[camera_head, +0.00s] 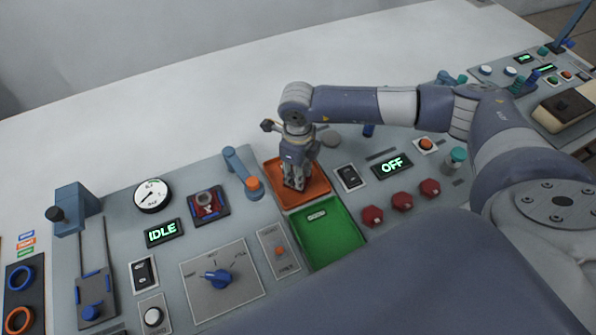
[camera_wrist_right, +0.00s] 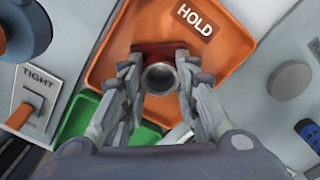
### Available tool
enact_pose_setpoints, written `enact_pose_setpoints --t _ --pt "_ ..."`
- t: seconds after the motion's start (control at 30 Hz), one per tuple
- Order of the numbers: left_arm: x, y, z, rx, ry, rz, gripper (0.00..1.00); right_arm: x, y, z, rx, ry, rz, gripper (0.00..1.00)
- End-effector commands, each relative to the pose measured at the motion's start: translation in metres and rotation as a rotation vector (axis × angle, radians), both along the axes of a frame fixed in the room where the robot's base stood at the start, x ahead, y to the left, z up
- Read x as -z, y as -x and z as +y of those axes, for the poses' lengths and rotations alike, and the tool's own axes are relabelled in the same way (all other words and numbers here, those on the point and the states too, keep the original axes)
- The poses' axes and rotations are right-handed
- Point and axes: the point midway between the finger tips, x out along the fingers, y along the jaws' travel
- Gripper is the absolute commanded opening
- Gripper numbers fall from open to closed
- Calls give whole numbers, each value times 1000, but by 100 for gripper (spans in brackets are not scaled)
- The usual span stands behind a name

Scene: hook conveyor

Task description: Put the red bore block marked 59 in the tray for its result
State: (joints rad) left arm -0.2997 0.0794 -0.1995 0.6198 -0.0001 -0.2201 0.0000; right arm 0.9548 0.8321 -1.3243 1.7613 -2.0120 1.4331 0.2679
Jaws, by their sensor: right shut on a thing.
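My right gripper (camera_head: 295,184) points down over the orange tray (camera_head: 318,191) on the console. In the right wrist view, the right gripper (camera_wrist_right: 160,85) is shut on a red block (camera_wrist_right: 150,50) with a round metal bore facing the camera. The block is over the orange tray (camera_wrist_right: 115,50), labelled HOLD; I cannot tell if it touches the tray floor. Its number is not visible, and the gripper hides the block in the head view. A green tray (camera_head: 332,240) adjoins the orange one on its near side. My left gripper is not in view.
A lever with an orange knob (camera_head: 253,183) stands left of the orange tray. A dark fixture with a red part (camera_head: 208,204), an IDLE display (camera_head: 163,233) and a gauge (camera_head: 152,195) lie further left. An OFF display (camera_head: 392,167) and red knobs (camera_head: 402,201) are to the right.

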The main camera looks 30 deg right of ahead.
Motion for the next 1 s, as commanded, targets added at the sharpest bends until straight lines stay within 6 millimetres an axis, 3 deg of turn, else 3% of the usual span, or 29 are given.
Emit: enact_pose_setpoints --t 1.0 --pt "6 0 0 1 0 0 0 3 0 0 0 -1 -1 0"
